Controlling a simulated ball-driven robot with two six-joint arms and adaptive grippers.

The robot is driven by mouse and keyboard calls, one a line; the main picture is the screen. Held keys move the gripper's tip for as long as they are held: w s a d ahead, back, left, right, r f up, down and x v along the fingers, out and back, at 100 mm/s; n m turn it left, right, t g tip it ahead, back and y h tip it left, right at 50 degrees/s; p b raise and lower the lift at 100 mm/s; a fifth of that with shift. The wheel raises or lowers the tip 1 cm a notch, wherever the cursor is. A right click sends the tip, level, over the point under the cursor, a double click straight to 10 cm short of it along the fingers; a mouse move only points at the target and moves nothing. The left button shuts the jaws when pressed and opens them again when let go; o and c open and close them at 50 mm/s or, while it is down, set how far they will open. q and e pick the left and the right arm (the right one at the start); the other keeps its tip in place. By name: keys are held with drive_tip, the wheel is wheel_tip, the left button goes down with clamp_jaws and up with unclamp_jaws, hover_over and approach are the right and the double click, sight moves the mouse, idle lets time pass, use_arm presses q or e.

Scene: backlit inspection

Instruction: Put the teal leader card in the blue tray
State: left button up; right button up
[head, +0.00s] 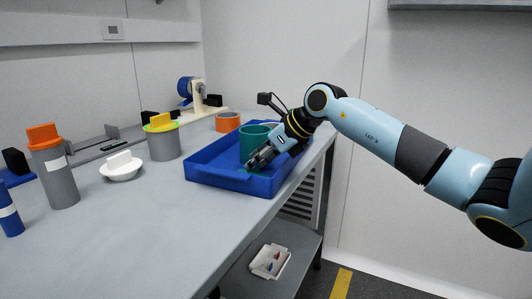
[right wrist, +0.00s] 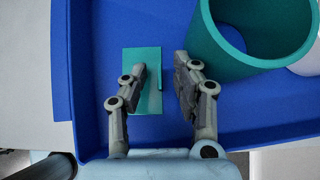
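The teal leader card (right wrist: 142,60) lies on the floor of the blue tray (right wrist: 88,60) in the right wrist view, partly covered by one finger. The blue tray (head: 213,176) stands near the right end of the bench in the head view. My right gripper (right wrist: 160,75) is open over the tray, its left finger above the card and its right finger to the card's right. The fingers look apart, with nothing held between them. In the head view my right gripper (head: 255,162) points down into the tray and mostly hides the card. My left gripper is out of view.
A teal cylinder (head: 254,136) stands in the tray close to my right gripper; it also shows in the right wrist view (right wrist: 262,50). The front bench top is clear.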

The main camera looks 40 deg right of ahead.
drive_tip(key=p+v, duration=0.3)
drive_tip(key=v, duration=0.9)
